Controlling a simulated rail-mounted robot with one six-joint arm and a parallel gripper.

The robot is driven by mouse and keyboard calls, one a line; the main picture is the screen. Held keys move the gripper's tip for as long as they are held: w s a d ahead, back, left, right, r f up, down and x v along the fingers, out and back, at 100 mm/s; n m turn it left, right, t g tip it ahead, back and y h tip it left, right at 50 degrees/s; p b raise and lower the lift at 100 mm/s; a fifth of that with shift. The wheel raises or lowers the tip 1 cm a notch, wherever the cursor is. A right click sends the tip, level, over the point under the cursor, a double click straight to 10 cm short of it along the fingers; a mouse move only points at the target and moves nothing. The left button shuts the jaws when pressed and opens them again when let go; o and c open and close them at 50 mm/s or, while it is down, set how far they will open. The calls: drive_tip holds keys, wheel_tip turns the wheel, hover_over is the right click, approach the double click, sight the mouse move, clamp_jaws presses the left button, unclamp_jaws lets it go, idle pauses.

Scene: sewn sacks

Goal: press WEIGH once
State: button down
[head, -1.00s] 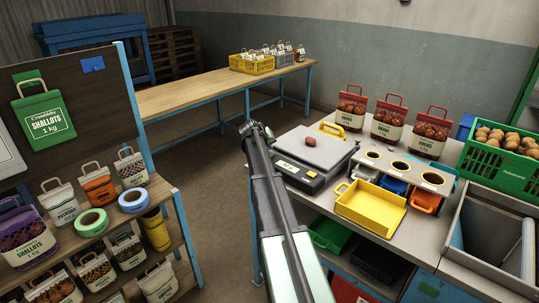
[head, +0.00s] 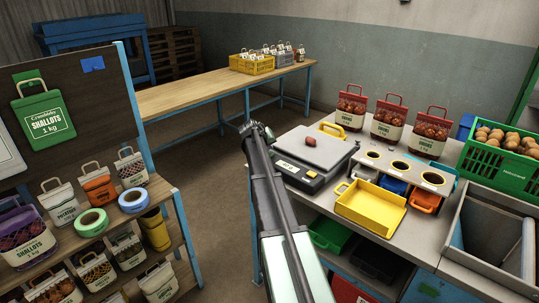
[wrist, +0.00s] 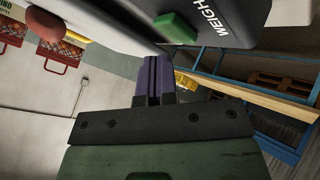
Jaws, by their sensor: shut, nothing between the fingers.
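The scale (head: 313,150) stands on the bench, with a dark front panel and a small lit display (head: 287,166). In the wrist view, the panel carries the word WEIGH next to a raised green button (wrist: 176,28). My gripper (wrist: 154,60) is shut and empty, its purple fingertips side by side just below the button in the picture. I cannot tell whether they touch it. In the head view, my gripper (head: 257,129) is at the scale's left side and the button cannot be made out. One red onion (head: 310,140) lies on the scale's plate.
Red sacks of onions (head: 388,120) stand behind the scale. A holed rack (head: 405,163) and a yellow tray (head: 371,207) are to its right, with a green crate (head: 502,160) farther right. A shelf of sacks (head: 100,220) stands left. The floor between is clear.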

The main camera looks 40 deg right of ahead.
drive_tip(key=shift+f, duration=0.4)
drive_tip(key=shift+f+b, duration=0.45)
drive_tip(key=shift+b, duration=0.25)
idle(0.5)
drive_tip(key=shift+r+p, duration=0.85)
wheel_tip(320, 180, up, 5)
drive_tip(key=p, duration=0.5)
drive_tip(key=shift+r, duration=0.15)
drive_tip(key=shift+s+f, duration=0.1)
drive_tip(key=shift+f, duration=0.1)
